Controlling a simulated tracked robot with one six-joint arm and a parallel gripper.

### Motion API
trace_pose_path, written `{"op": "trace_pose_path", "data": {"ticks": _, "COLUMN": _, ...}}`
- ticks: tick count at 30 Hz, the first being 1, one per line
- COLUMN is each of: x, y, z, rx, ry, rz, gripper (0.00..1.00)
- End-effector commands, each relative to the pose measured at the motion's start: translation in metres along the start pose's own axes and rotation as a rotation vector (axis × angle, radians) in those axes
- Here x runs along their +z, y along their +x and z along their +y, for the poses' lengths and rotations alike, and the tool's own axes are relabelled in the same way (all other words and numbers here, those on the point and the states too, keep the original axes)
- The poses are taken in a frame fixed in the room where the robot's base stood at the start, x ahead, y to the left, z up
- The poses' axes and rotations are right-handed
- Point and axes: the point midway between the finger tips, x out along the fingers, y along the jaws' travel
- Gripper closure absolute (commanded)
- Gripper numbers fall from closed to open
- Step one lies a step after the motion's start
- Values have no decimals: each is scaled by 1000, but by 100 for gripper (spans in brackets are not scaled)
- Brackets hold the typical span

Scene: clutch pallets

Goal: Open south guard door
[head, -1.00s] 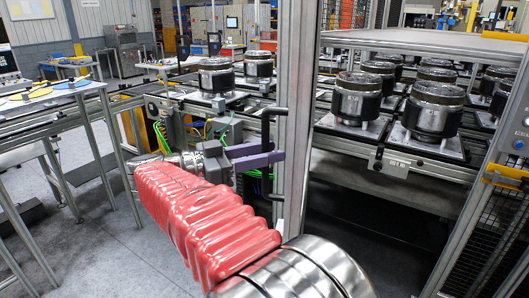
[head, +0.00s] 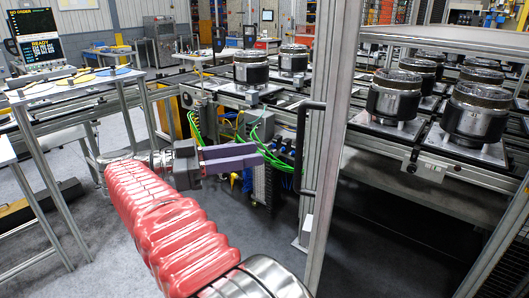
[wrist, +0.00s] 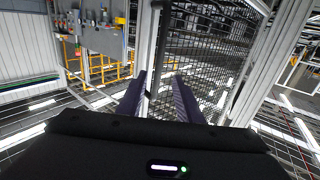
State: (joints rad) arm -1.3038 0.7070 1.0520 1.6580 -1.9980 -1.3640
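The guard door's upright grey metal post (head: 332,120) stands right of centre in the head view, with a black bar handle (head: 303,150) on its left side. I cannot tell how far the door stands open. My gripper (head: 258,155) has purple fingers pointing right, towards the handle, with a visible gap between them and it. In the wrist view the fingers (wrist: 159,76) are spread apart with nothing clasped between them.
Behind the door a conveyor carries black-and-silver clutch units (head: 393,100) on pallets. A mesh panel (head: 505,250) stands at lower right. A table with yellow and blue discs (head: 75,80) and a monitor (head: 35,35) are at left. Grey floor (head: 370,250) is clear below the conveyor.

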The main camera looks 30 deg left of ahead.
Motion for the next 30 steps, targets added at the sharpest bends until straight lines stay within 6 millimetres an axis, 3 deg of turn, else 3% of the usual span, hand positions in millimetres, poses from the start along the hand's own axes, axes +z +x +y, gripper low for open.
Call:
{"op": "trace_pose_path", "data": {"ticks": 4, "x": 0, "y": -10, "z": 0, "rx": -3, "ry": 1, "rz": 0, "gripper": 67}}
{"op": "trace_pose_path", "data": {"ticks": 13, "x": 0, "y": -11, "z": 0, "rx": -3, "ry": 1, "rz": 0, "gripper": 68}}
{"op": "trace_pose_path", "data": {"ticks": 19, "x": 1, "y": -11, "z": -9, "rx": -40, "ry": 31, "rz": 2, "gripper": 82}}
{"op": "trace_pose_path", "data": {"ticks": 23, "x": 1, "y": -13, "z": -33, "rx": -140, "ry": 101, "rz": 10, "gripper": 91}}
{"op": "trace_pose_path", "data": {"ticks": 27, "x": -1, "y": -18, "z": -72, "rx": -315, "ry": 193, "rz": 23, "gripper": 100}}
{"op": "trace_pose_path", "data": {"ticks": 30, "x": -3, "y": -25, "z": -102, "rx": -462, "ry": 249, "rz": 27, "gripper": 100}}
